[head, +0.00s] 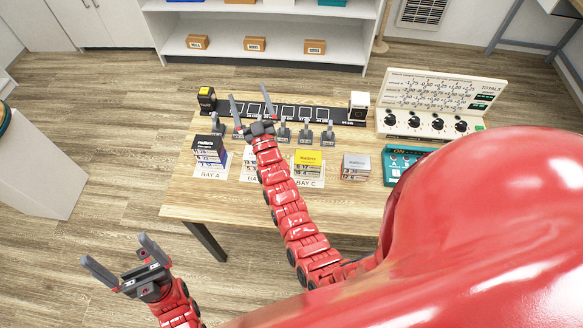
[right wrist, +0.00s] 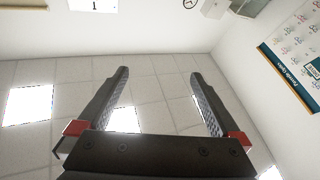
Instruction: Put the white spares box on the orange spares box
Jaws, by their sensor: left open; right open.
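Three orange-brown boxes with pale labels sit apart on the low shelf at the back in the head view: a left one (head: 197,42), a middle one (head: 254,44) and a right one (head: 314,46). The right one's label may read spares, but it is too small to be sure. I cannot make out a white spares box. My right gripper (head: 247,91) is open and empty above the table, pointing up; its open fingers also show in the right wrist view (right wrist: 159,72). My left gripper (head: 112,247) is open and empty, left of the table over the floor.
The wooden table (head: 180,205) holds cartons in marked bays, several grey lever-like items, a black strip (head: 300,113), a panel with knobs (head: 428,125) and a teal device (head: 398,160). My right arm hides part of bay B. A pale bin (head: 40,165) stands left.

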